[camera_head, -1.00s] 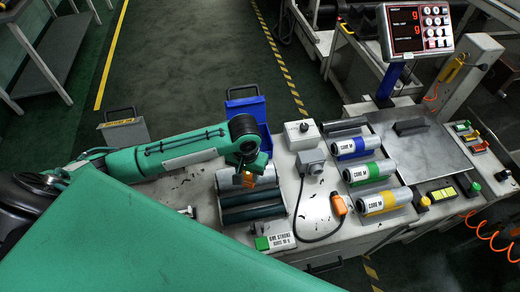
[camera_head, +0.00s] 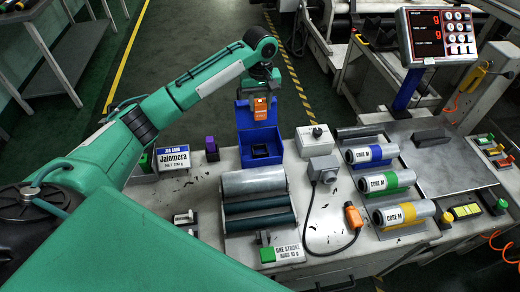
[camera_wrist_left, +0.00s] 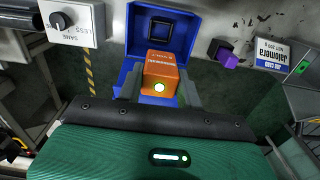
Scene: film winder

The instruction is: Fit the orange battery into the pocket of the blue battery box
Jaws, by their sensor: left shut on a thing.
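The orange battery (camera_head: 260,108) is held upright in my left gripper (camera_head: 261,98), whose fingers are shut on it. It hangs above the blue battery box (camera_head: 242,148), near the raised blue lid at the back. The box's dark square pocket (camera_head: 260,151) is open and empty, a little nearer the front than the battery. In the left wrist view the battery (camera_wrist_left: 163,72) sits between the two fingers, with the box (camera_wrist_left: 190,28) and its pocket (camera_wrist_left: 160,32) beyond it. My right gripper is not in view.
A white knob box (camera_head: 314,140) and a grey plug unit (camera_head: 323,170) stand right of the blue box. A purple-topped block (camera_head: 211,148) and a job card (camera_head: 172,158) stand left. A roller tray (camera_head: 256,205) lies in front, with several labelled cores to the right.

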